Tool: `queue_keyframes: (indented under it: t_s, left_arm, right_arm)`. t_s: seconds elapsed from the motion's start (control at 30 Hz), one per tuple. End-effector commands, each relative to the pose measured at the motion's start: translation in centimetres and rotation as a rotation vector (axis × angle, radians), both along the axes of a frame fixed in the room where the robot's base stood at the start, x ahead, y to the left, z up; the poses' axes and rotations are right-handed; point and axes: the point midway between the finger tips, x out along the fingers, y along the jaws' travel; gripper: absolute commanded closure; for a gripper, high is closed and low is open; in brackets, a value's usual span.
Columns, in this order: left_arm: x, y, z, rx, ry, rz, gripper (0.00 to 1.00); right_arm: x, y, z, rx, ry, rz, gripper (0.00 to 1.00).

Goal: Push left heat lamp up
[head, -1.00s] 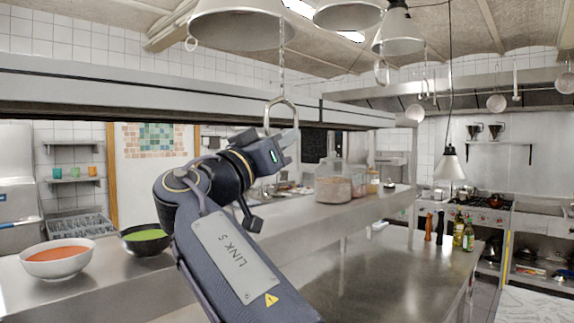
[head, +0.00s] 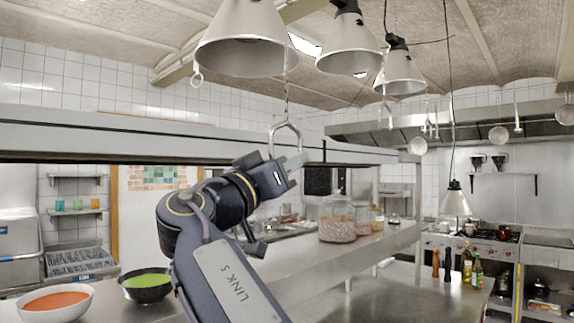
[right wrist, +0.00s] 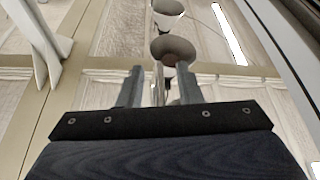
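The left heat lamp (head: 243,40) is a pale metal cone hanging at top centre-left in the head view. A chain below its right side carries a metal ring handle (head: 285,128). My right gripper (head: 293,163) is at the lower part of this ring, its fingers overlapping it in the picture. In the right wrist view the two fingers (right wrist: 160,72) stand apart, with a thin shiny bar between them that looks like the handle; a gap shows beside it. Lamp cones (right wrist: 173,48) show beyond the fingertips. My left gripper is not in view.
Two more heat lamps hang to the right, a middle one (head: 349,45) and a right one (head: 400,73). A long metal overhead shelf (head: 100,140) runs behind my arm. Bowls of red soup (head: 55,303) and green soup (head: 147,284) and a glass jar (head: 337,218) stand on the counter.

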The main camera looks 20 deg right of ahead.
Motion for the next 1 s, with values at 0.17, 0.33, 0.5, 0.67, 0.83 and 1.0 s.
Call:
queue_keyframes:
  t_s: [0.17, 0.33, 0.5, 0.67, 0.83, 1.0]
  left_arm:
    - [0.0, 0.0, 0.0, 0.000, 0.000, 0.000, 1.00]
    - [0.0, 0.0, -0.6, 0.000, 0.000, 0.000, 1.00]
    - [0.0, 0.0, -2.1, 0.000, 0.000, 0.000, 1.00]
    - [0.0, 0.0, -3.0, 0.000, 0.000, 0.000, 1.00]
    - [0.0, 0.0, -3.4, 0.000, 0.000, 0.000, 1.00]
    - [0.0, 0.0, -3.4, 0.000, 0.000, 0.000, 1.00]
  right_arm:
    - [0.0, 0.0, 0.0, 0.001, 0.000, 0.000, 0.68]
    - [-0.4, 0.7, -0.6, 0.001, 0.001, 0.001, 0.68]
    - [-1.9, 2.9, -1.8, 0.001, -0.002, 0.003, 0.68]
    - [-3.3, 4.8, -2.7, 0.001, -0.001, 0.003, 0.68]
    - [-4.1, 5.8, -3.0, 0.000, 0.000, 0.001, 0.68]
    - [-4.2, 6.0, -3.0, 0.001, 0.000, 0.000, 0.68]
